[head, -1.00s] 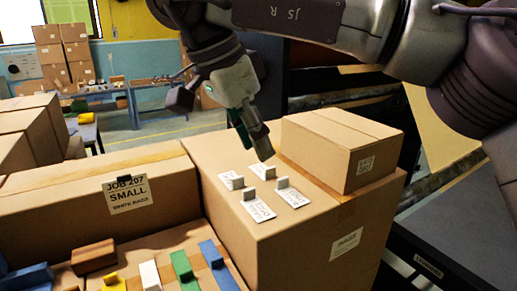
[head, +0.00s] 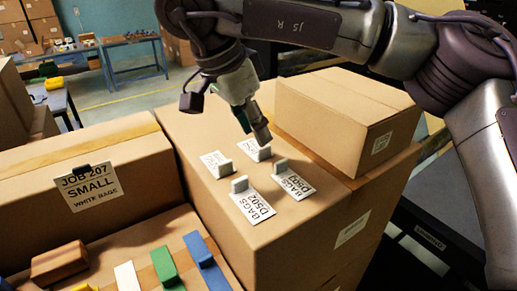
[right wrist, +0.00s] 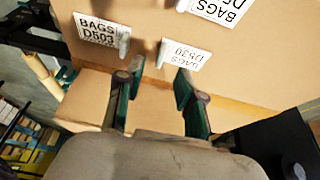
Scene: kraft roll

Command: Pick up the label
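Several white labels with grey upright tabs lie on top of a large cardboard box (head: 190,140). The back label (head: 253,149) is nearest my right gripper (head: 255,130); a front one (head: 252,206) reads BAGS D502, and others lie at the left (head: 216,164) and right (head: 294,181). My right gripper comes down just above the back label. In the right wrist view its fingers (right wrist: 154,98) are spread with nothing between them. A label reading D503 (right wrist: 101,30) and another label (right wrist: 186,56) lie beyond the fingertips. My left gripper is out of view.
A smaller closed carton (head: 345,110) stands on the box, close to the right of my right gripper. A long carton with a JOB 207 SMALL sign (head: 90,188) is at the left. Coloured blocks (head: 168,268) lie in front.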

